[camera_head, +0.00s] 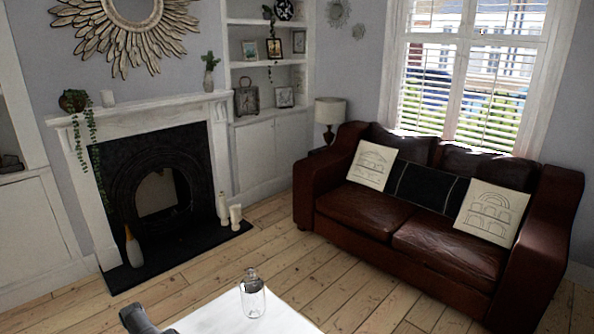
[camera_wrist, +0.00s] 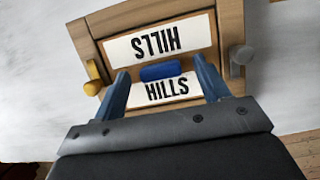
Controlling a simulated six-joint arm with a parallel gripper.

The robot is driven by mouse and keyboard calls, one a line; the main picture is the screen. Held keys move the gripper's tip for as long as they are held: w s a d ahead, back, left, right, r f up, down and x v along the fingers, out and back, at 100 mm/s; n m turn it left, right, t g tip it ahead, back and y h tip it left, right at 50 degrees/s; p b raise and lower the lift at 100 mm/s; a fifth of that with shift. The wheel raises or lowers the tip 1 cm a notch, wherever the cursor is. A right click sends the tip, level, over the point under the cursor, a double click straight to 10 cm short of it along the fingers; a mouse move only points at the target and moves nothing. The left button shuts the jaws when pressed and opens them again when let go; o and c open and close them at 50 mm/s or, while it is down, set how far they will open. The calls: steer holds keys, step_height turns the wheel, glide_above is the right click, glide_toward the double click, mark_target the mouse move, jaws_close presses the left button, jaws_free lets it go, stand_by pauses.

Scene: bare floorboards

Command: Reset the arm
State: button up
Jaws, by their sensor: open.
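In the wrist view, my gripper (camera_wrist: 161,68) is open, with its two blue-grey fingers apart. The fingers point at a wooden piece (camera_wrist: 230,28) with two white labels. The upper label (camera_wrist: 160,43) reads HILLS upside down, and the lower label (camera_wrist: 167,89) reads HILLS upright. A small blue block (camera_wrist: 160,72) shows between the fingers, and I cannot tell whether they touch it. A yellow knob (camera_wrist: 93,76) is at the left side and a grey knob (camera_wrist: 241,58) at the right. The gripper's fingers are not visible in the head view.
A white table (camera_head: 222,318) shows at the bottom of the head view, with a clear glass jar (camera_head: 252,293) upright on it. A brown leather sofa (camera_head: 445,248) stands at the right, a fireplace (camera_head: 155,175) at the left. Bare floorboards (camera_head: 290,255) lie between.

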steer(key=shift+r, duration=3.5)
steer(key=shift+s+a+f+n, duration=0.1)
steer(key=shift+a+f+n, duration=0.1)
steer(key=shift+n, duration=0.3)
steer(key=a+n+t, duration=0.1)
steer(key=n, duration=0.2)
steer(key=a+n+t, duration=0.1)
steer(key=n, duration=0.2)
steer(key=a+n+t+h, duration=0.1)
steer(key=n, duration=0.3)
steer(key=shift+s, duration=0.4)
steer(key=shift+o, duration=0.2)
